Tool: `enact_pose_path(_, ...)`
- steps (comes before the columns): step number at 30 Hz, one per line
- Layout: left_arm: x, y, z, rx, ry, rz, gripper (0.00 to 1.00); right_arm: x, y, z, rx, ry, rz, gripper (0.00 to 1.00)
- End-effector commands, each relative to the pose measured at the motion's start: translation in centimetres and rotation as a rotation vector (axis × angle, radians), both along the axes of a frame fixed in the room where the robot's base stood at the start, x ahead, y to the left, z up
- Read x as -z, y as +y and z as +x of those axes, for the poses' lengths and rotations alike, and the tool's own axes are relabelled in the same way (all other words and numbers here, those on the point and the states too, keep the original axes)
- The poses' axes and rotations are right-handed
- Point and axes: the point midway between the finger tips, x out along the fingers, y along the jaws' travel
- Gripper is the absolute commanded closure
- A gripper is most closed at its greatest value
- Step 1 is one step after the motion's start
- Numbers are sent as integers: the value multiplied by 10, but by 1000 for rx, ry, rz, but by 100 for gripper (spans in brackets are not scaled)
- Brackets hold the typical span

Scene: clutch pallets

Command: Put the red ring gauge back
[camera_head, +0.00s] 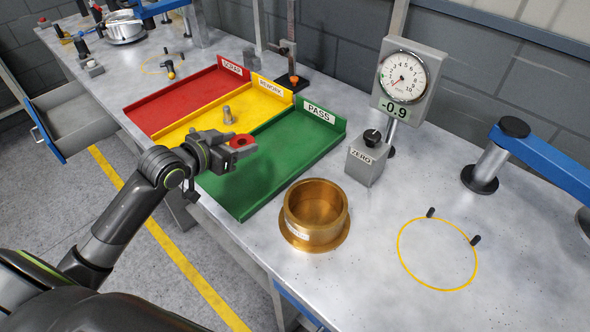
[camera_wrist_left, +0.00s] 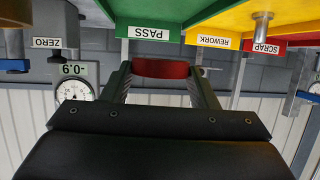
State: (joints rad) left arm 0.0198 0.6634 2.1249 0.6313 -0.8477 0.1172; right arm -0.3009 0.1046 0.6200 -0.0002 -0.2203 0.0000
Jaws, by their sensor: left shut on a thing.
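The red ring gauge (camera_head: 243,141) is held between the fingers of my left gripper (camera_head: 236,148). It is over the green PASS tray (camera_head: 246,211), with the gripper apparently above the tray floor. In the left wrist view, the red ring (camera_wrist_left: 160,68) spans the gap between the two dark fingers of my left gripper (camera_wrist_left: 161,76), which are shut on it. Only its red side shows there. My right gripper is in neither view.
A brass flanged bushing (camera_head: 297,236) stands by the bench's front edge. Beyond it are a ZERO box (camera_head: 367,161) and a dial gauge (camera_head: 402,77) showing -0.9. A steel pin (camera_head: 228,116) stands in the yellow REWORK tray (camera_head: 186,122). A yellow-outlined circle (camera_head: 437,290) with two black pegs is empty.

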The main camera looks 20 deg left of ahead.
Motion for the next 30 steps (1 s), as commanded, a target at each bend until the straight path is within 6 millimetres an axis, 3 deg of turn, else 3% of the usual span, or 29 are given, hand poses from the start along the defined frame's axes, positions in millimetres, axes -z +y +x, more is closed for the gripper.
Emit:
enact_pose_path(4,9,8,6,-15,-3,-2,79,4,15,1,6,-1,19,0)
enact_pose_path(10,46,9,6,-18,-1,-6,79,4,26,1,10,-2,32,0)
enact_pose_path(21,91,8,6,-16,-3,-5,79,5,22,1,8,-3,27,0)
enact_pose_path(30,100,8,6,-14,-7,0,79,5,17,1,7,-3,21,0)
